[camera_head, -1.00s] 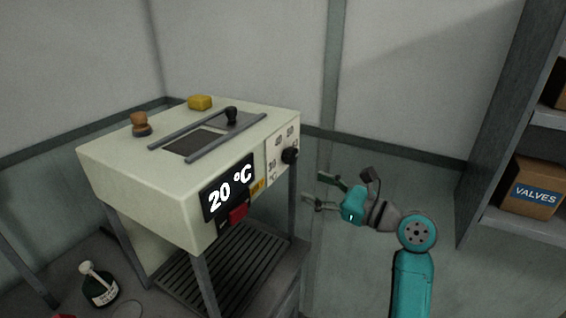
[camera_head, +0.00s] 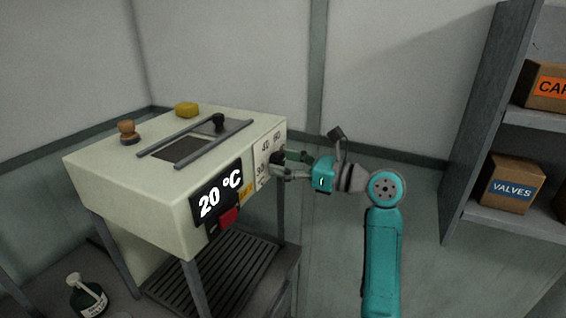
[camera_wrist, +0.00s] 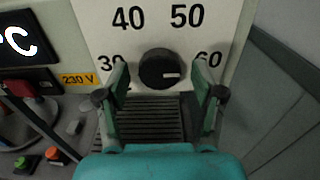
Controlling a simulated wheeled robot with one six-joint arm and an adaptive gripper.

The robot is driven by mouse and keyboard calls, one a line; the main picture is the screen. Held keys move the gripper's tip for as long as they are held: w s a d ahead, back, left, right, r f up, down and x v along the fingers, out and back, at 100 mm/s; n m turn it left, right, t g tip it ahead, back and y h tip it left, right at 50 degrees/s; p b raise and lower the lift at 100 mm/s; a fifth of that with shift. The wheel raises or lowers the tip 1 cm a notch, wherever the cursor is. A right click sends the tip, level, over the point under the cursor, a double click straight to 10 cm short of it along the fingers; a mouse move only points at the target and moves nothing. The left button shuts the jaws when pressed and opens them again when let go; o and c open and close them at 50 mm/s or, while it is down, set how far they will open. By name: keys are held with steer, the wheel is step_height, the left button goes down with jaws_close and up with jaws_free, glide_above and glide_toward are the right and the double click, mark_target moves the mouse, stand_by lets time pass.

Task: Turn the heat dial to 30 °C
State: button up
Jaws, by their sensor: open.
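The heat dial is a round black knob (camera_wrist: 161,69) on a white scale plate (camera_wrist: 150,20) on the press's right-hand face. The numbers 30, 40, 50 and 60 show around it in the wrist view. A white mark on the knob points right, a little below the 60. The display (camera_head: 217,195) on the press (camera_head: 120,165) reads 20 °C. My gripper (camera_wrist: 161,82) is open, with one finger on each side of the knob. Contact with the knob cannot be told. In the head view my gripper (camera_head: 281,166) is at the plate and partly hides the knob.
A red block (camera_head: 228,217) sits below the display, beside a yellow 230 V label (camera_wrist: 78,80). A slatted grille (camera_head: 215,270) lies under the press. A shelf with a VALVES box (camera_head: 512,185) stands at the right. Free floor lies between press and shelf.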

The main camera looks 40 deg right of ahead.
steer(key=shift+w+a, duration=0.1)
steer(key=shift+w, duration=0.15)
steer(key=c, duration=1.1)
steer(key=shift+c, duration=0.2)
